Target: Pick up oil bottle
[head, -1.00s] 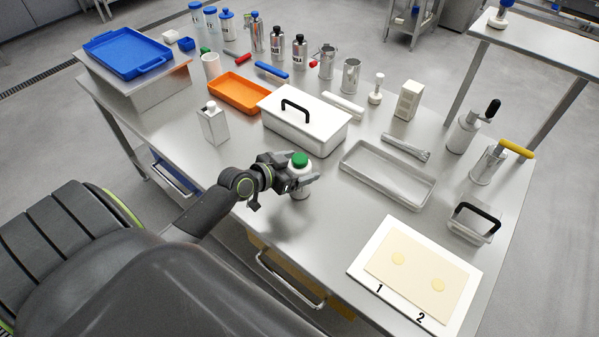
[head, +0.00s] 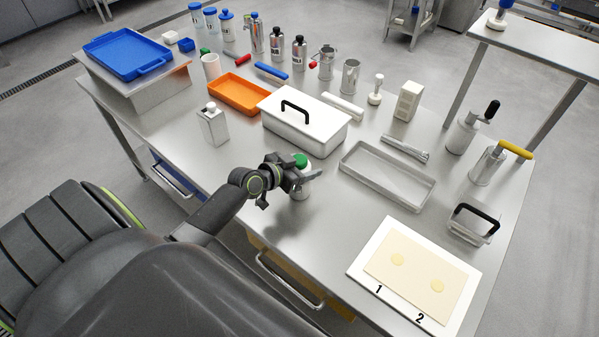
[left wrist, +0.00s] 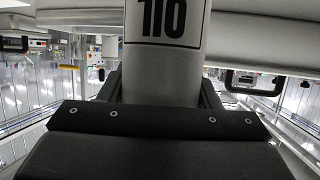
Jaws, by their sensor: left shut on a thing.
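The oil bottle (head: 300,193) is pale with a green cap (head: 300,160) and stands upright near the front edge of the steel table, in front of the white lidded box. My left gripper (head: 304,179) is shut around its body below the cap and hides much of it. In the left wrist view the bottle (left wrist: 165,75) fills the middle between the dark fingers, and its black label lettering appears upside down. I cannot tell whether its base touches the table. My right gripper is not in view.
A white box with a black handle (head: 318,128) stands just behind the bottle. A clear tray (head: 345,175) is to its right, and a white board with dough (head: 362,262) lies front right. A square metal can (head: 213,128) stands left.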

